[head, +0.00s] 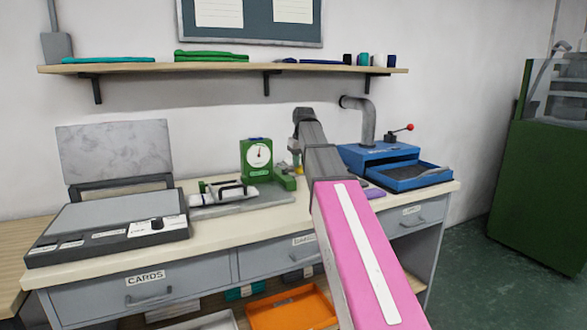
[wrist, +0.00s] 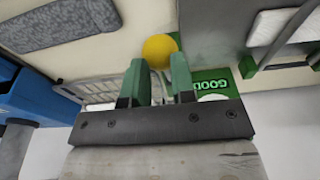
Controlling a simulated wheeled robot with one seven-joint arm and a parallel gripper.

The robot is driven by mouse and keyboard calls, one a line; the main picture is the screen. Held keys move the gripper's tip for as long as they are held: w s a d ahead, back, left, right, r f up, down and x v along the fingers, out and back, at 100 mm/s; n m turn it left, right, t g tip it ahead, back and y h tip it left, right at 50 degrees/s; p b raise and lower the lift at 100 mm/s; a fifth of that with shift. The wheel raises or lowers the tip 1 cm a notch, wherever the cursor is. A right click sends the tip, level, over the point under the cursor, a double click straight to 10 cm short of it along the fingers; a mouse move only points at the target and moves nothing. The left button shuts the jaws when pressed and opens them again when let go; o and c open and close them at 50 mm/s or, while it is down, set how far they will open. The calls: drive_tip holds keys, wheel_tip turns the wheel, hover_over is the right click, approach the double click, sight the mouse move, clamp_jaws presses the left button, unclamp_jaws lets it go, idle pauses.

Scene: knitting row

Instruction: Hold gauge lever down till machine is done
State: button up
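The green gauge (head: 257,160) with a round white dial stands on the bench in the head view. Its green face with the word GOOD (wrist: 207,86) shows upside down in the wrist view. A yellow ball knob (wrist: 159,46), seemingly the lever's end, lies just past the fingertips of my gripper (wrist: 159,63). The green fingers stand apart with a gap between them. The knob is in line with that gap, and I cannot tell whether a finger touches it. In the head view my arm hides part of the lever area right of the gauge.
A blue machine (head: 378,153) with an open tray and red-knobbed lever stands right of my arm. A grey flat unit (head: 110,222) with a raised lid is at left. A shelf (head: 225,69) runs above. An orange bin (head: 292,308) sits below the drawers.

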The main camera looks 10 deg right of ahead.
drive_tip(key=shift+r, duration=3.95)
